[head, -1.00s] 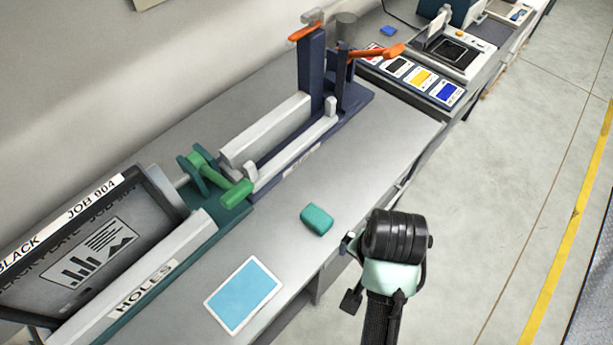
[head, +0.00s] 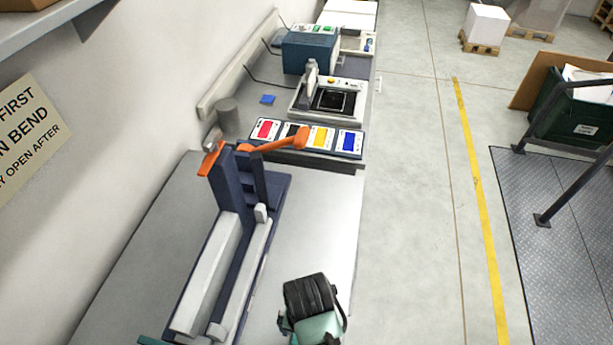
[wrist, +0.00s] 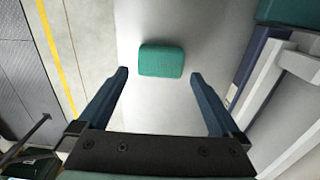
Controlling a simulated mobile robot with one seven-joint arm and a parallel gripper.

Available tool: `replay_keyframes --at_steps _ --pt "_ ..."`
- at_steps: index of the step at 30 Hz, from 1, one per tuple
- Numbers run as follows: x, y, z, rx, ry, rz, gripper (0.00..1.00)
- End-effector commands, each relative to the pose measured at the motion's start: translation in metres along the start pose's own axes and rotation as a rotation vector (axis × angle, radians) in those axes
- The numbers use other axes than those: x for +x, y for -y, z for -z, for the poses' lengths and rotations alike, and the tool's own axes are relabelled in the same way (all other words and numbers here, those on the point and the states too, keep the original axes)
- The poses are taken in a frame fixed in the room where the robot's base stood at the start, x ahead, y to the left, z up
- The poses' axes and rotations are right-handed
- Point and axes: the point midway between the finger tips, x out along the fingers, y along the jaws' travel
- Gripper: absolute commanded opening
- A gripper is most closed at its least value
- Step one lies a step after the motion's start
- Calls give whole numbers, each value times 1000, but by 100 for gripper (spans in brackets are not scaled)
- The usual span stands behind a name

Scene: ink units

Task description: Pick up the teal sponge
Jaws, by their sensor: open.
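The teal sponge (wrist: 161,60) lies on the grey bench top (wrist: 205,30) in the wrist view. It sits beyond the fingertips, roughly centred between them and not touched. My gripper (wrist: 161,75) is open and empty, its two dark blue fingers spread wide. In the head view the sponge is out of sight, and only my dark wrist (head: 311,297) shows at the bottom; the fingers are hidden there.
A dark blue fixture (head: 236,185) with orange levers and pale rails stands on the bench left of my wrist. A panel with coloured pads (head: 305,138) and a machine (head: 330,100) stand further back. Open floor (head: 410,200) with a yellow line lies to the right.

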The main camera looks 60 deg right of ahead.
Motion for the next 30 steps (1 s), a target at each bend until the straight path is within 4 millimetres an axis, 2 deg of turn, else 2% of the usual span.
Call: replay_keyframes --at_steps 3,10,19,29,30 --pt "12 0 0 -1 1 -1 100" --pt "25 -1 0 0 1 -1 100" --pt "61 -1 1 -1 0 0 100" --pt "68 -1 1 -1 -2 1 100" --pt "68 -1 1 -1 -2 1 96"
